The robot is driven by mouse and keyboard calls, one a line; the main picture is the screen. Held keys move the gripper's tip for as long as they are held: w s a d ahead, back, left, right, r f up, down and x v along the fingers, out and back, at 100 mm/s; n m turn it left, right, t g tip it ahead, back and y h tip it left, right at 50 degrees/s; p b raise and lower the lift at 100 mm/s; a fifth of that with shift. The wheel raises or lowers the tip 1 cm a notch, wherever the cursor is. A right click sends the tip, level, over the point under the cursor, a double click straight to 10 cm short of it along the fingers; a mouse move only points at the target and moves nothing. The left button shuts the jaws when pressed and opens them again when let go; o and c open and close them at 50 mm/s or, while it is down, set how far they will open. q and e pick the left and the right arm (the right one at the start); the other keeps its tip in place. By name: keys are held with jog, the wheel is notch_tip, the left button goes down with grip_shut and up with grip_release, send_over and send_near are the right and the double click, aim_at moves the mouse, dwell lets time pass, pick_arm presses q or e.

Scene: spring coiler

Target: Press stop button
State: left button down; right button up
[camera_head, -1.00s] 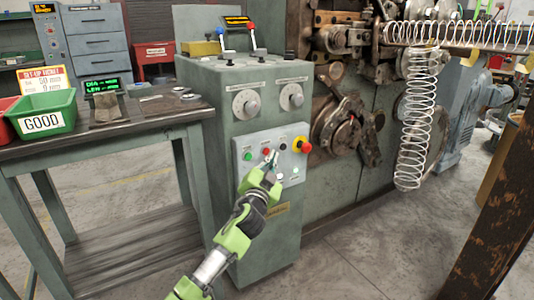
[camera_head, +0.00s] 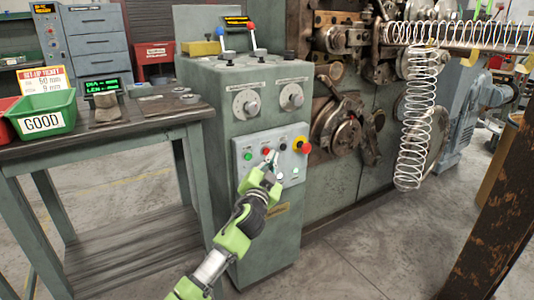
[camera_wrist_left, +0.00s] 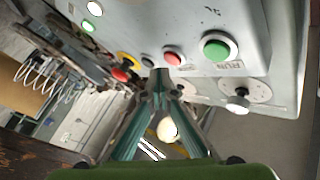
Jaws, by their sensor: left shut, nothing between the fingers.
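A small red button (camera_head: 266,152) sits on the light grey control panel (camera_head: 242,177) of the green machine cabinet. It is between a green button (camera_head: 248,156) and a black one (camera_head: 283,147). In the left wrist view the red button (camera_wrist_left: 173,55) is clear, beside the green button (camera_wrist_left: 217,47) marked RUN. My left gripper (camera_head: 270,158) is shut and empty, its tips at the panel just below and right of the red button. In the left wrist view the tips (camera_wrist_left: 160,74) appear close to the red and black buttons; I cannot tell whether they touch anything. My right gripper is not in view.
A red emergency knob on a yellow ring (camera_head: 302,146) is at the panel's right. Two dials (camera_head: 246,104) are above. A bench (camera_head: 150,121) with a green bin (camera_head: 45,112) stands left. Coiled springs (camera_head: 414,130) hang right. A rusty post (camera_head: 500,215) is front right.

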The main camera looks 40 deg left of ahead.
pick_arm(q)
jog(key=shift+a, duration=0.1)
jog(key=shift+w+a, duration=0.15)
jog(key=shift+a, duration=0.15)
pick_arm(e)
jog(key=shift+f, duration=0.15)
pick_arm(q)
jog(key=shift+w+a, duration=0.15)
jog(key=shift+a, duration=0.2)
dwell(0.7)
dwell(0.3)
jog(key=shift+s+d, duration=0.3)
jog(key=shift+d, duration=0.4)
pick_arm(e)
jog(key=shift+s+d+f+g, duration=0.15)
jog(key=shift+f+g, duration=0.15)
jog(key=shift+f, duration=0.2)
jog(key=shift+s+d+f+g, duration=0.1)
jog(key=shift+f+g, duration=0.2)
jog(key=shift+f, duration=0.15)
pick_arm(q)
jog(key=shift+d, duration=0.1)
